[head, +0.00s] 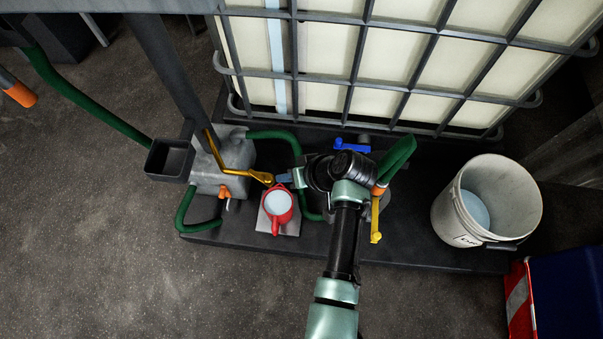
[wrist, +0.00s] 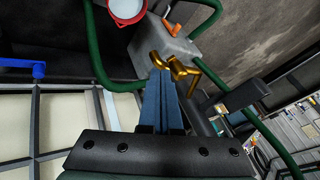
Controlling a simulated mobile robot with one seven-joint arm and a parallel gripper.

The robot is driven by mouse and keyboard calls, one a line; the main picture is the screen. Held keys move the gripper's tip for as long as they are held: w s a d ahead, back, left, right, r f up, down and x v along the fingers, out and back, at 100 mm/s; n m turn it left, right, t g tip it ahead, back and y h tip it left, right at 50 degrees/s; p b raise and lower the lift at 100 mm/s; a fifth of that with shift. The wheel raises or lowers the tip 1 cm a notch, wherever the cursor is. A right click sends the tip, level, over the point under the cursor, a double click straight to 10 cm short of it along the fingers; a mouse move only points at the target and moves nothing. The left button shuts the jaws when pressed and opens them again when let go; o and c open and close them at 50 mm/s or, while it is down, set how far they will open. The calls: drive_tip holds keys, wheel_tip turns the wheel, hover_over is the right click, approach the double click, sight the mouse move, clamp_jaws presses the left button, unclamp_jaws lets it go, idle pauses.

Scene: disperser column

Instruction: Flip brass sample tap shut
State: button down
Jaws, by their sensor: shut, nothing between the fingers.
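The brass sample tap (head: 250,172) is a bent brass pipe running from the grey pump block (head: 222,160) to a spout end over a red jug (head: 278,226). In the wrist view, the brass tap (wrist: 193,72) shows just beyond my fingertips. My gripper (head: 281,179) is shut and empty, with its blue fingers pointing left at the tap's end. In the wrist view, my gripper (wrist: 162,74) is at or very near the brass; I cannot tell whether it touches. The red jug holds pale liquid. The tap's exact lever position is hard to make out.
A caged white tank (head: 330,50) stands behind. Green hoses (head: 275,135) loop around the block. A blue handle (head: 352,147), a yellow handle (head: 375,220) and an orange handle (head: 226,192) are nearby. A white bucket (head: 445,215) stands right. The floor at front left is clear.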

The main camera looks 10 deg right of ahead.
drive_tip(key=shift+a, duration=0.35)
